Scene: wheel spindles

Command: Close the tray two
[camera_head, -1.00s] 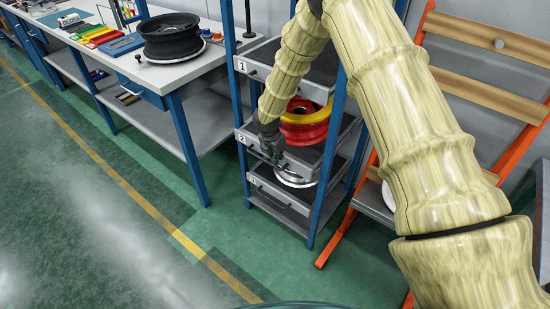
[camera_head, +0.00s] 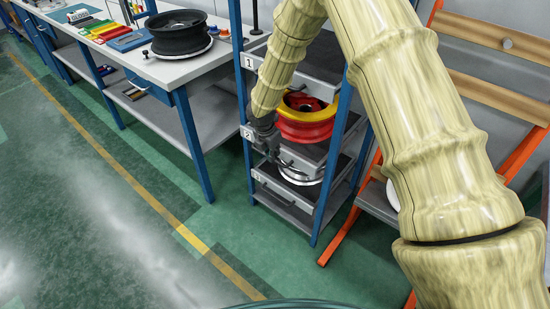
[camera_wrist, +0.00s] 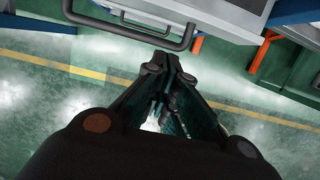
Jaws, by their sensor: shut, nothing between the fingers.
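The rack holds three numbered trays. Tray two (camera_head: 247,133), with its "2" label, is the middle one, and a red and yellow wheel (camera_head: 305,126) sits on it. My gripper (camera_head: 273,153) is at the front of tray two, beside its front edge. My arm and gripper hide much of that front, so I cannot tell how far out the tray stands. In the wrist view my gripper (camera_wrist: 172,66) has its fingers together and empty. A dark bar handle (camera_wrist: 135,33) on a grey front lies just beyond the fingertips, apart from them; which tray it belongs to is unclear.
Tray one (camera_head: 249,62) is above. Tray three (camera_head: 280,198), below, carries a silver wheel (camera_head: 300,173). A workbench (camera_head: 185,72) with a black wheel (camera_head: 180,34) stands left of the rack. An orange-framed wooden bench (camera_head: 490,90) stands right. The green floor in front is open.

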